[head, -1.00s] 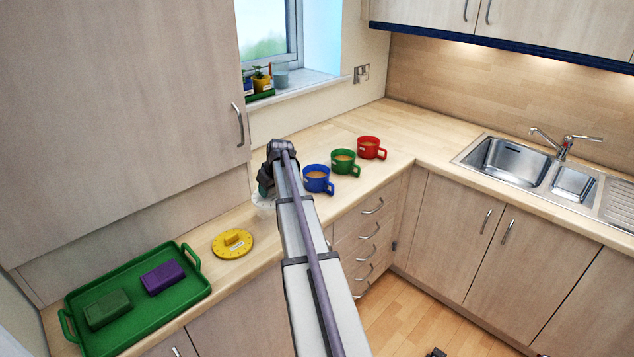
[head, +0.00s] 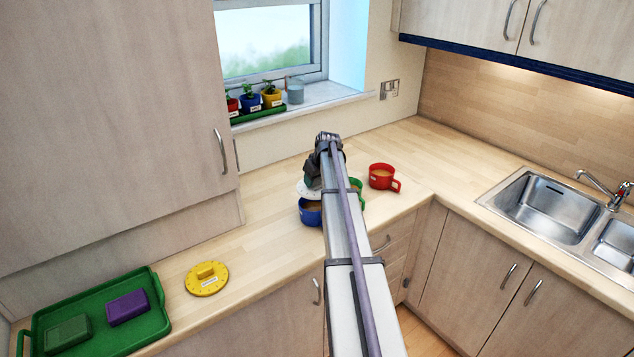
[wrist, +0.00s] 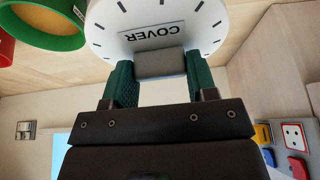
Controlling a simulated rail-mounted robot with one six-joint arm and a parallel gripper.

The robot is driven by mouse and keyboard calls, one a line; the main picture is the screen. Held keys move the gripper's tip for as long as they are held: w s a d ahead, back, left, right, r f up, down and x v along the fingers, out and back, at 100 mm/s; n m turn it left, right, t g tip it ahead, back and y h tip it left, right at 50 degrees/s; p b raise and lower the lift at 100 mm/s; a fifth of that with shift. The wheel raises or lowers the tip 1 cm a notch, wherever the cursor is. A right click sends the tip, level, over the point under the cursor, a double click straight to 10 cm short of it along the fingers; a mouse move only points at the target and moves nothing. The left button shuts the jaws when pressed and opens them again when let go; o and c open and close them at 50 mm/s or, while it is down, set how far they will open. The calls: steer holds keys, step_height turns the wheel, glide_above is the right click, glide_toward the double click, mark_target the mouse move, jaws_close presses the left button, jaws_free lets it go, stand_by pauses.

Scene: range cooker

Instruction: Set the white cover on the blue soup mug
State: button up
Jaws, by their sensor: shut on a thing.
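My gripper (wrist: 160,80), with green fingers, is shut on the grey grip of the white cover (wrist: 190,40), a round lid with black marks and a label reading COVER. In the head view the white cover (head: 306,189) shows beside my arm, just behind and above the blue soup mug (head: 310,217). The mug stands upright on the counter, its opening partly visible with brown soup inside. My arm hides its right side. I cannot tell whether cover and mug touch. The blue mug does not show in the wrist view.
The green mug (wrist: 45,20) is close to the cover; my arm mostly hides it in the head view. The red mug (head: 381,177) stands farther right. A yellow lid (head: 207,285) and a green tray (head: 150,334) with two blocks lie left. Counter between is clear.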

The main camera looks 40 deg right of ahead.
mark_target(315, 187)
steer(key=shift+d, duration=0.1)
steer(key=shift+a, duration=0.25)
steer(key=shift+a+f+b, duration=0.15)
steer(key=shift+a+b, duration=0.15)
steer(key=shift+a+f+b, duration=0.1)
steer(key=shift+f+b, duration=0.3)
step_height(315, 187, down, 4)
steer(key=b, duration=0.4)
steer(key=shift+f, duration=0.25)
steer(key=shift+f+b, duration=0.6)
steer(key=shift+b, duration=0.2)
steer(key=o, duration=0.6)
steer(key=shift+o, duration=0.2)
steer(key=shift+r, duration=0.1)
